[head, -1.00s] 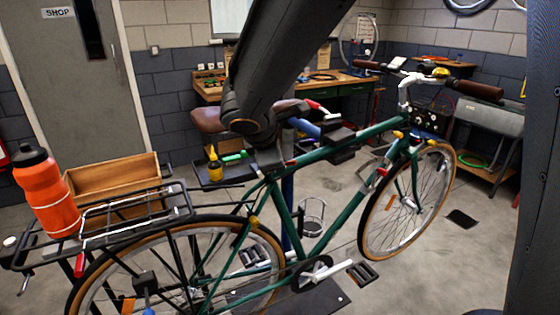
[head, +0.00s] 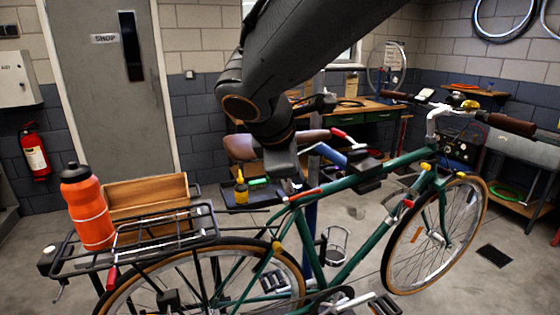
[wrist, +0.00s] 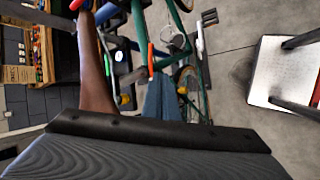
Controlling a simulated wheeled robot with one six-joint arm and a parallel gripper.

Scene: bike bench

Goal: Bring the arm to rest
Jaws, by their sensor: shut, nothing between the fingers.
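My arm reaches down from the top of the head view, bent at a large joint. My gripper (head: 291,184) points down near the upper rear of the green bicycle frame (head: 345,236), close to the brown saddle (head: 243,148). Its fingers are small and dark here, shut and with nothing seen between them. I cannot tell whether it touches the bicycle. In the wrist view a dark grey ribbed part fills the bottom edge. Beyond it are a long brown shape, green tubes and a blue cloth (wrist: 161,99).
An orange bottle (head: 88,213) and a wooden box (head: 147,202) sit on the rear rack. A yellow bottle (head: 241,189) stands on a tray behind the bicycle. A wooden workbench (head: 375,109) lines the back wall. Grey floor (head: 365,210) is clear behind the bicycle.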

